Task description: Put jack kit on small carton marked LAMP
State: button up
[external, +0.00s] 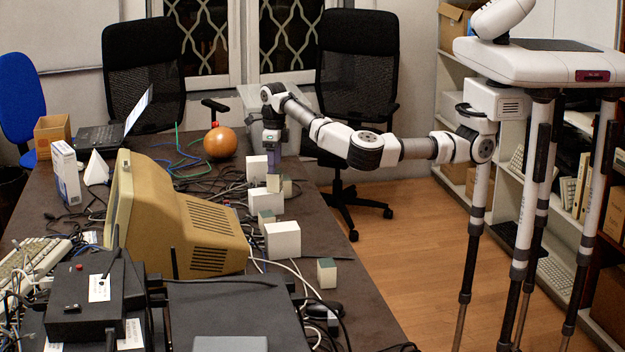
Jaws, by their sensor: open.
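My gripper (272,176) points down over the table's right side, open, its tips close to a small beige block (286,186). Whether the tips touch or straddle a block cannot be told. Several plain white cartons stand along this side: one behind the gripper (257,168), one in front of it (265,200) and a larger one nearer the camera (282,240). A small green-topped block (327,272) stands near the table's right edge, and another small block (266,218) sits between the cartons. No LAMP marking is readable, and I cannot tell which piece is the jack kit.
A beige monitor (185,220) fills the table's middle left. Loose cables (225,185) run among the cartons. An orange ball (220,142) lies at the back. Dark equipment (230,305) takes up the front. Two black chairs stand behind the table.

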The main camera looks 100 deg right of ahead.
notch_tip(320, 180, up, 8)
jog(key=shift+f, duration=0.15)
